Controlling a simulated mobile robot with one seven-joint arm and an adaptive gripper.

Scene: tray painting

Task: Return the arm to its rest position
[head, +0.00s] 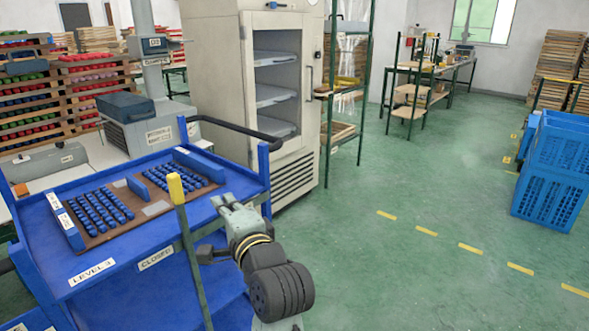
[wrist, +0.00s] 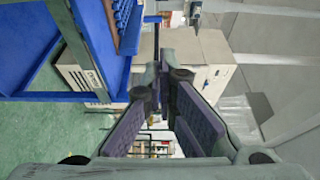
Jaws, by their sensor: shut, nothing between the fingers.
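My gripper (head: 224,201) is beside the right end of the blue cart (head: 110,270) in the head view, near the cart's rim. Its fingers point toward the back of the room. In the wrist view my gripper (wrist: 162,78) is shut with nothing between its fingers, and the cart's blue frame (wrist: 85,97) lies to the left. My arm reaches up from the bottom of the head view, with its dark ribbed joint in front.
A brown board (head: 130,215) with rows of small blue pieces lies on the cart top. A yellow-tipped green post (head: 176,190) stands close left of my gripper. A beige cabinet (head: 215,60) stands behind. Blue crates (head: 545,190) are at right; green floor (head: 400,270) between is clear.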

